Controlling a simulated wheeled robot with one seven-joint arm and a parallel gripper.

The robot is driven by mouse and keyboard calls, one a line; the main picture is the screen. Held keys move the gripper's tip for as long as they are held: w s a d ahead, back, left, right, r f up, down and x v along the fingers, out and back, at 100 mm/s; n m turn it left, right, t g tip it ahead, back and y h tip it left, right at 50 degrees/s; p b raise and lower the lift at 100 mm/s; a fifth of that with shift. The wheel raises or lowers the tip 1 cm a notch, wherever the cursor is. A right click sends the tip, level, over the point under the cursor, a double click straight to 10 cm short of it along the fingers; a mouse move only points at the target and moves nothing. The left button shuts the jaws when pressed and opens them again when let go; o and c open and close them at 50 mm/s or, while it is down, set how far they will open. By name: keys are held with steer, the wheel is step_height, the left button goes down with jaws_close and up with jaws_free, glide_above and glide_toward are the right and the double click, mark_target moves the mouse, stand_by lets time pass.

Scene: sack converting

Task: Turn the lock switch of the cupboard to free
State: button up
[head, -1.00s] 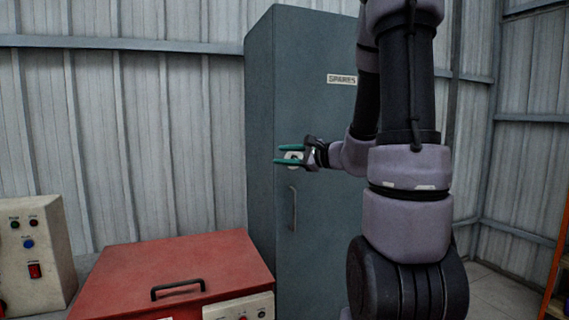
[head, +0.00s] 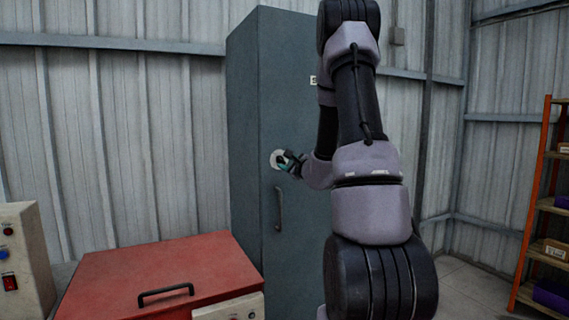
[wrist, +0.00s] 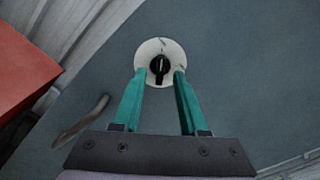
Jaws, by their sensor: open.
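The cupboard (head: 252,120) is a tall blue-grey cabinet behind my arm in the head view. Its lock switch is a black knob (wrist: 159,66) on a round pale plate (wrist: 150,50), above the door handle (head: 278,208). The plate also shows in the head view (head: 276,159), partly beside my gripper. My gripper (wrist: 158,74) is open, with its two green fingers pointing at the plate. In the wrist view the knob appears between the fingertips. I cannot tell whether they touch the plate. Marks on the plate are too small to read.
A red-lidded box (head: 165,275) with a black handle stands at the cupboard's left. A pale control box (head: 22,262) with buttons is at far left. An orange shelf rack (head: 540,200) stands at right. Open floor lies between cupboard and rack.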

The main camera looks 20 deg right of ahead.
steer(key=shift+w, duration=0.6)
jaws_close()
